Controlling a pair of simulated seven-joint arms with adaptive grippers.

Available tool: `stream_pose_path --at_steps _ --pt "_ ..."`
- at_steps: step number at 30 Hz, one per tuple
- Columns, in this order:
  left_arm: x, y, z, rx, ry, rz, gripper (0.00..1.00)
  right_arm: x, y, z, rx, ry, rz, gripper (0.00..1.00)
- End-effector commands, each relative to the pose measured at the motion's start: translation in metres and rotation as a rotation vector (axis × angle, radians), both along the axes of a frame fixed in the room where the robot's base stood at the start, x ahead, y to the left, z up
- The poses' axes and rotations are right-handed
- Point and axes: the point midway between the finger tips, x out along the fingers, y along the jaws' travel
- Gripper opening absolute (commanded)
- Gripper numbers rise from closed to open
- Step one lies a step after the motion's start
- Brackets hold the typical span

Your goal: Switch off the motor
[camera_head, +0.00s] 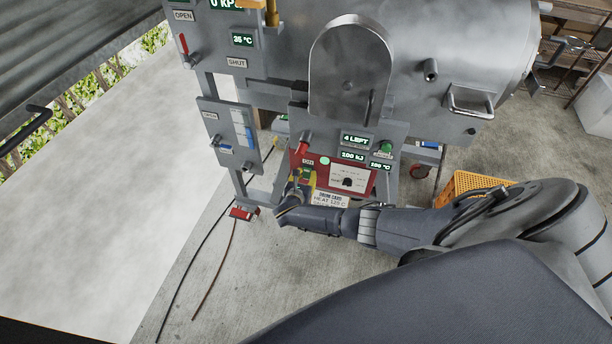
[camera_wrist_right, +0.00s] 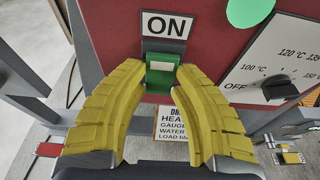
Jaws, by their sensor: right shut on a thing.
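A small green switch (camera_wrist_right: 161,76) sits on a red panel (camera_wrist_right: 115,25) under a white label (camera_wrist_right: 166,25) reading ON. My right gripper (camera_wrist_right: 161,88) has its yellow fingers shut on the switch from both sides. In the head view the right gripper (camera_head: 302,179) is at the left part of the red panel (camera_head: 353,172), below the steel vessel, and covers part of the switch area. My left gripper is not in view.
Right of the switch are a green round lamp (camera_wrist_right: 248,10) and a dial (camera_wrist_right: 280,88) pointing at OFF. A red lever (camera_head: 303,145), a green knob (camera_head: 386,147) and displays surround the panel. A yellow crate (camera_head: 470,184) stands at right; cables lie on the floor.

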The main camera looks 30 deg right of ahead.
Motion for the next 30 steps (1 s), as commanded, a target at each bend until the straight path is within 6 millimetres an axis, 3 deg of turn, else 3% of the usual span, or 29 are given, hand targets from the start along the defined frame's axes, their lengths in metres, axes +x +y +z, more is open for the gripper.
stream_pose_path --at_steps 15,30 --pt "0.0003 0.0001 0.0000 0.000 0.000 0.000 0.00 0.0005 -0.0031 -0.0033 -0.162 -0.143 -0.008 0.00" --pt "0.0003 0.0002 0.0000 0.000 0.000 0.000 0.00 -0.0004 -0.0023 -0.0032 -0.201 -0.177 0.000 0.00"
